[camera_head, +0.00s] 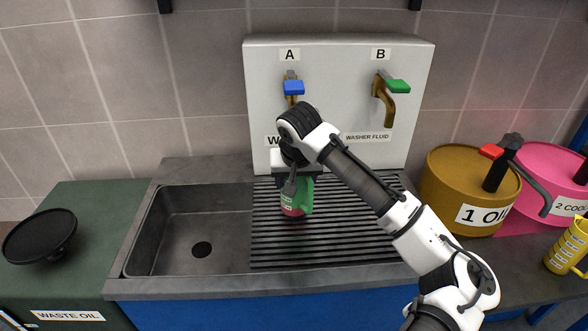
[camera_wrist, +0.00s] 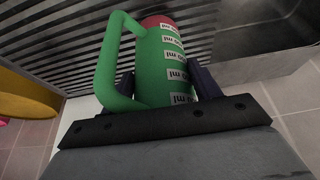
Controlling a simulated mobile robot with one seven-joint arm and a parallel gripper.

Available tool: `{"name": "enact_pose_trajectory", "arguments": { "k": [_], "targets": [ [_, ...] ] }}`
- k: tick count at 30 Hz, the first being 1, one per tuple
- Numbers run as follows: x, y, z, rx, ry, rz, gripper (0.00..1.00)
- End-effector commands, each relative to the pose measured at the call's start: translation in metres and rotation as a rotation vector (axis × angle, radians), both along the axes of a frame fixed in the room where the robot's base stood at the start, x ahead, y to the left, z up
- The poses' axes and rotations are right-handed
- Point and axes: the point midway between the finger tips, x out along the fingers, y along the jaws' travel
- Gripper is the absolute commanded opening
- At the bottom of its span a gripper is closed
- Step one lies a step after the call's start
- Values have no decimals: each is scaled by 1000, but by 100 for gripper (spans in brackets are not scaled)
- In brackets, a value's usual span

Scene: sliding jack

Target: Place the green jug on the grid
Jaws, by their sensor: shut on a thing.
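The green jug (camera_wrist: 157,65) is between the two fingers of my gripper (camera_wrist: 162,88) in the wrist view, with its handle at the left and a red end at the top. White measure labels run along its side. In the head view the jug (camera_head: 304,195) is partly hidden by my gripper (camera_head: 291,188), over the left part of the grid (camera_head: 340,245). The grid is a dark ribbed draining surface right of the sink basin. I cannot tell whether the jug touches the grid.
The sink basin (camera_head: 200,235) lies left of the grid. Behind stands a grey panel with tap A (camera_head: 293,88) and tap B (camera_head: 394,87). A yellow oil drum (camera_head: 455,185), a pink drum (camera_head: 548,165) and a yellow jug (camera_head: 568,248) stand at right. A black funnel (camera_head: 40,235) is at left.

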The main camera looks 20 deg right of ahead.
Motion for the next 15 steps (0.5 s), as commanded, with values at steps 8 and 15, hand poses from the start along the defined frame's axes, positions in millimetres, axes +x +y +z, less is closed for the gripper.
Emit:
{"name": "enact_pose_trajectory", "arguments": {
  "k": [8, 15],
  "targets": [
    [36, -10, 4, -2, 1, -1, 29],
    [40, -12, -14, -1, -1, 0, 29]
  ]
}}
